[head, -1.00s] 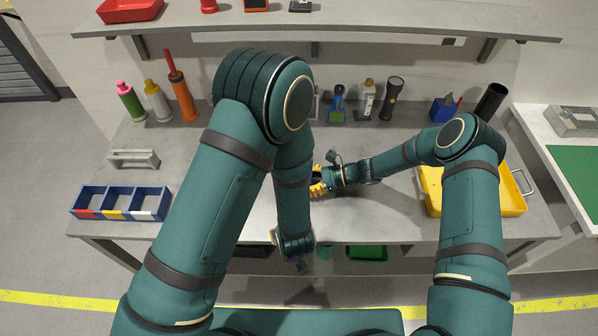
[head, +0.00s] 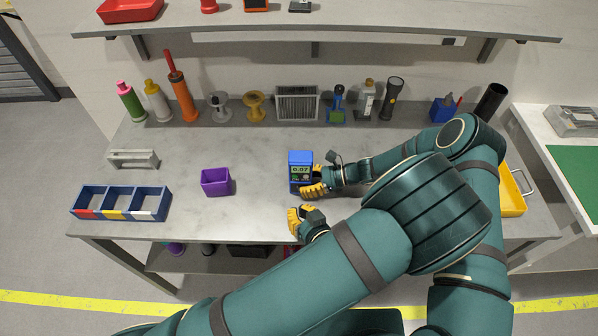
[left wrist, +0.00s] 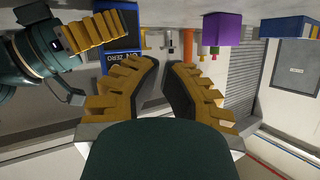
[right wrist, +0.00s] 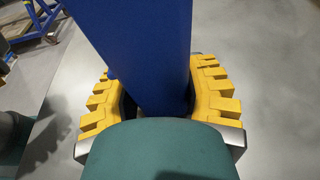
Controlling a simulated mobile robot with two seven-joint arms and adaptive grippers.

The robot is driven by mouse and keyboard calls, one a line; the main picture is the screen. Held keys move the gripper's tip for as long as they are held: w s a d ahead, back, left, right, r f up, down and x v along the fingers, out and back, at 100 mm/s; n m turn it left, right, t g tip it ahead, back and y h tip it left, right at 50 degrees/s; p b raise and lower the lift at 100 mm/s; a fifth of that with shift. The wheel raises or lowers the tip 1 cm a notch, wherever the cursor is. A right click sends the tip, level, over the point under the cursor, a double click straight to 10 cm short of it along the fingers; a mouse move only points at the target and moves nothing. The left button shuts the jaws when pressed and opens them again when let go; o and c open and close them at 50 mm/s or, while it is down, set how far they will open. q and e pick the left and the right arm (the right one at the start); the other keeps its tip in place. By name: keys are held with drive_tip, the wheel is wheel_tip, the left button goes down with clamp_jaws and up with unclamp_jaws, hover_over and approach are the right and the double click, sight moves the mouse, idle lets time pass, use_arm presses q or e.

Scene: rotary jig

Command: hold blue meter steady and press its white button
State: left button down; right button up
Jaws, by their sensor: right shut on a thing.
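The blue meter (head: 301,158) stands on the workbench with its display reading 0.07 towards me. My right gripper (head: 314,188) is shut on it from the right, low on its body; in the right wrist view the blue body (right wrist: 150,50) fills the jaws. My left gripper (head: 297,218) is just in front of and below the meter, apart from it and empty, with a small gap between its fingertips (left wrist: 163,68). In the left wrist view the meter's labelled face (left wrist: 122,42) is partly hidden by the right gripper. I cannot make out the white button.
A purple bin (head: 216,182) stands left of the meter, and a blue three-part tray (head: 121,203) is further left. Several tools and spools line the bench's back, with a grey vented box (head: 297,103) among them. A yellow tray (head: 512,192) sits at right behind my arm.

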use_arm(q)
approach(294, 180)
drive_tip(key=shift+s+a+x, duration=0.1)
drive_tip(key=shift+a+x, duration=0.05)
drive_tip(key=shift+x, duration=1.15)
drive_tip(key=shift+s+a+x, duration=0.1)
drive_tip(key=shift+s+x, duration=0.05)
drive_tip(key=shift+x, duration=1.15)
drive_tip(key=shift+f, duration=0.2)
drive_tip(key=shift+w, duration=0.45)
drive_tip(key=shift+w, duration=0.2)
drive_tip(key=shift+s, duration=0.7)
drive_tip(key=shift+s, duration=3)
